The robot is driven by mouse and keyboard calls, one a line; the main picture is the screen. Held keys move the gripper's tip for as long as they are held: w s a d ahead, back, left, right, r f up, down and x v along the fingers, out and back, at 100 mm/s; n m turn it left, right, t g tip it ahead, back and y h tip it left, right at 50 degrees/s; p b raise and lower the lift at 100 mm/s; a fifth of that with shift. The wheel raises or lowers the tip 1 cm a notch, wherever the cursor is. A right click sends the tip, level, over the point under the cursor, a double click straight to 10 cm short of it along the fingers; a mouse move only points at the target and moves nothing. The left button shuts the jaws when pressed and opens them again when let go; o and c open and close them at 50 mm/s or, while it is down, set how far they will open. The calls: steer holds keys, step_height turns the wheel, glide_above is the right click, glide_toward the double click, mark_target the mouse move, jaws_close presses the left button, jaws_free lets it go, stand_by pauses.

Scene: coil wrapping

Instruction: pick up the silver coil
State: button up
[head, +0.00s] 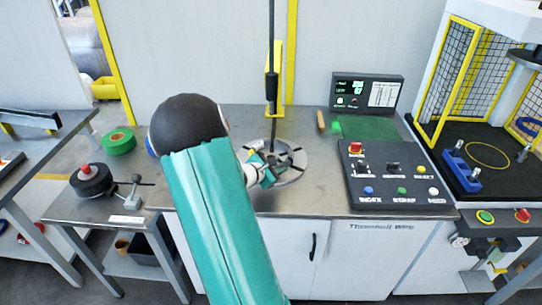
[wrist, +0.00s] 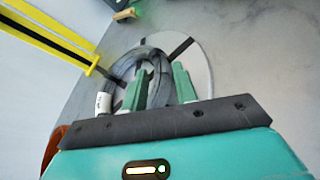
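The silver coil is a grey ring of wire (wrist: 123,67) lying on a round pale plate with dark strips (wrist: 199,75) in the wrist view. In the head view the plate (head: 298,171) sits on the steel bench top, with the coil largely hidden by my gripper. My gripper (wrist: 159,83) is open, with its two green fingers apart. One finger is over the inside of the ring and the other is outside its right side, so a strand shows between them. I cannot tell whether either finger touches the wire. My gripper also shows in the head view (head: 265,170).
A dark upright rod (head: 271,75) stands behind the plate, beside a yellow post (head: 289,60). A button panel (head: 392,177) and a green mat (head: 368,128) are to the right. Green tape (head: 119,141) and a black roll (head: 91,181) are on the left cart.

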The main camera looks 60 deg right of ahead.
mark_target(286, 162)
steer(key=x, duration=0.4)
jaws_close()
steer(key=shift+d+r, duration=0.1)
steer(key=shift+r, duration=0.1)
steer(key=shift+r, duration=0.3)
step_height(286, 162, up, 2)
steer(key=shift+r, duration=0.25)
steer(key=s+a+r, duration=0.8)
steer(key=s+r, duration=0.1)
steer(key=s, duration=0.2)
steer(key=shift+s+r, duration=0.25)
steer(key=shift+r, duration=0.1)
